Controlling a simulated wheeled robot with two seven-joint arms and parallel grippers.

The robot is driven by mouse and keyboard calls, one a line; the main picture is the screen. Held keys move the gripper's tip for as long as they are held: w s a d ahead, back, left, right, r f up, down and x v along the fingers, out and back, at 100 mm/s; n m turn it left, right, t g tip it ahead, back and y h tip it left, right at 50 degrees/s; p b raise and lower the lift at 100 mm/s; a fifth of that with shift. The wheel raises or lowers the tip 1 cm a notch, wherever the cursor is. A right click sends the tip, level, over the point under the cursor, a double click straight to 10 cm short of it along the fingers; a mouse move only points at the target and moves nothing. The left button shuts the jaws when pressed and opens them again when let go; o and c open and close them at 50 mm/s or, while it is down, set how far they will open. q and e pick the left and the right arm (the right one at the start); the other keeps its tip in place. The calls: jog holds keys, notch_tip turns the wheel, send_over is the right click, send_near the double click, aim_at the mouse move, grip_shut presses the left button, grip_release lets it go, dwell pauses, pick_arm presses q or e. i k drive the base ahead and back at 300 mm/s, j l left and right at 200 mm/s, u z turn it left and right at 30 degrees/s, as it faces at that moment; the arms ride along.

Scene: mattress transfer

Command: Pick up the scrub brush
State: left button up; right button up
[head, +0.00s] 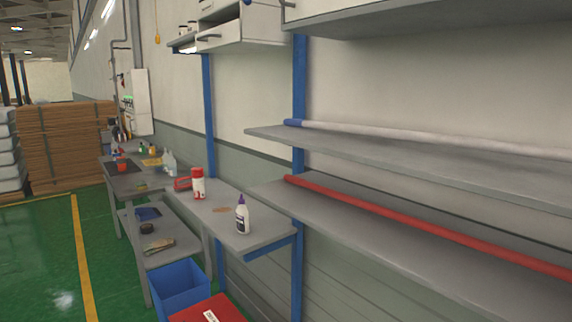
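I cannot pick out the scrub brush with certainty. A brownish, elongated item (158,245) lies on the low grey shelf (178,236) under the workbench, but it is too small to identify. A small dark item (147,229) lies behind it. A flat tan item (222,210) lies on the nearer grey worktop (205,216). Neither of my grippers is in view.
The worktop also holds a white bottle with a purple cap (242,217) and a red-and-white bottle (198,184). A blue bin (180,290) and a red box (208,312) stand below. Long shelves (400,228) fill the right. Green floor (45,260) is clear at left.

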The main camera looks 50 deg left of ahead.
aim_at(185, 186)
jog(key=u, duration=2.35)
jog(key=j+u, duration=0.4)
jog(key=i+j+u, duration=0.3)
jog(key=i+j, duration=0.3)
jog(key=j, duration=0.25)
jog(key=i+j+u, duration=0.3)
jog(key=i+j, duration=0.35)
jog(key=i+z, duration=0.2)
jog(key=i, duration=0.45)
jog(key=i+z, duration=0.15)
jog(key=i, duration=0.5)
jog(key=i+j+z, duration=0.2)
jog(key=i, duration=0.45)
jog(key=i+z, duration=0.3)
jog(key=z, duration=0.15)
jog(key=i+z, duration=0.45)
jog(key=i+j+z, duration=0.15)
jog(key=z, duration=0.3)
jog(key=i+j+z, duration=0.3)
jog(key=z, duration=0.15)
